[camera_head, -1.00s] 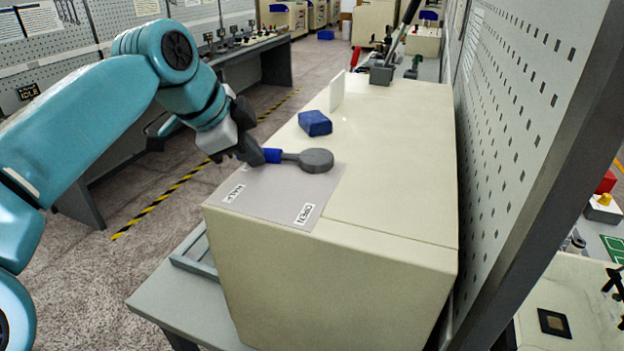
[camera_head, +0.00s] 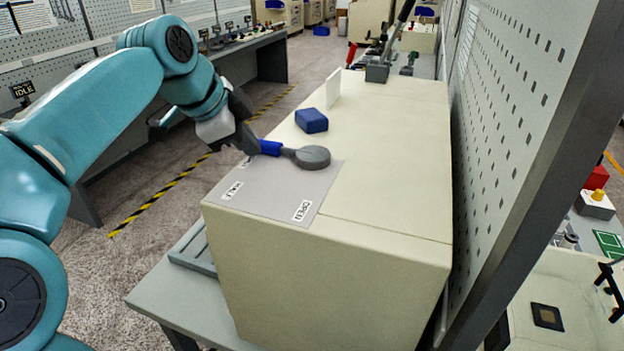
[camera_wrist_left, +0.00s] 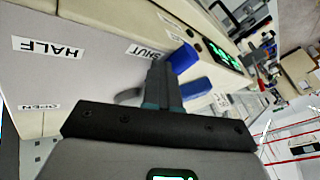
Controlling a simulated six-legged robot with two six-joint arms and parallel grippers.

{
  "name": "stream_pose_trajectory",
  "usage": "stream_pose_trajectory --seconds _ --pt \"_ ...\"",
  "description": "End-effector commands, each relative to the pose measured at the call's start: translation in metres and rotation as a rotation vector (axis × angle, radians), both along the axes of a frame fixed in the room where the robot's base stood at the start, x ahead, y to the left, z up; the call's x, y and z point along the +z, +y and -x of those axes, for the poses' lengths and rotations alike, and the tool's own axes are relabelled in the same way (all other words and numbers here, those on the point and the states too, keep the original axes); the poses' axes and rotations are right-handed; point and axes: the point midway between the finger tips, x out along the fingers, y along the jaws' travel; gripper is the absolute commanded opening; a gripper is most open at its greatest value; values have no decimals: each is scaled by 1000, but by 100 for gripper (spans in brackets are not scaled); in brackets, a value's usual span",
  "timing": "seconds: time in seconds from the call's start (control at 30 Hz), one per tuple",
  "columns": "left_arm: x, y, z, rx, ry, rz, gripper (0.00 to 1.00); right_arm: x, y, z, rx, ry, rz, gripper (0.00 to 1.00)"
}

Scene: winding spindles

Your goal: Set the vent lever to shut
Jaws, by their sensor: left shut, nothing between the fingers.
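The vent lever has a round grey hub (camera_head: 312,157) and a blue handle (camera_head: 270,147) pointing left, on a grey plate (camera_head: 270,196) on top of a cream cabinet. The plate has labels OPEN (camera_head: 302,210), HALF (camera_head: 232,190) and SHUT, which is partly hidden by my gripper. The handle lies at the SHUT end; its exact alignment is unclear. My left gripper (camera_head: 252,147) is shut and empty, at the handle's outer end; contact is unclear. In the left wrist view the fingers (camera_wrist_left: 162,82) cross in front of the lever, by the blue handle (camera_wrist_left: 183,57) and SHUT label (camera_wrist_left: 147,52).
A blue block (camera_head: 311,120) and an upright white card (camera_head: 333,88) stand farther back on the cabinet top (camera_head: 385,150). A perforated grey panel (camera_head: 500,130) rises along the right side. A grey holder (camera_head: 377,73) stands at the back. The cabinet's right top is clear.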

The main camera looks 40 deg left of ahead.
Motion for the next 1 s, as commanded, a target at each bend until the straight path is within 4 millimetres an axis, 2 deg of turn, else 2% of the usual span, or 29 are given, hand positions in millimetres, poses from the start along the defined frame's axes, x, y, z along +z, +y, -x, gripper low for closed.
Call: stream_pose_trajectory --seconds 0.23,0.37,0.47,0.8,1.0 --pt "-1 0 -1 -1 1 1 0 0 0 0 0 0 0 43" --pt "8 -1 4 0 -1 0 0 1 0 0 0 0 0 43" --pt "24 -1 15 0 -5 -1 0 2 0 0 0 0 0 43" --pt "100 -4 65 0 -5 -1 0 18 0 0 0 0 0 43" --pt "128 -6 85 0 -4 -1 0 28 0 0 0 0 0 43"
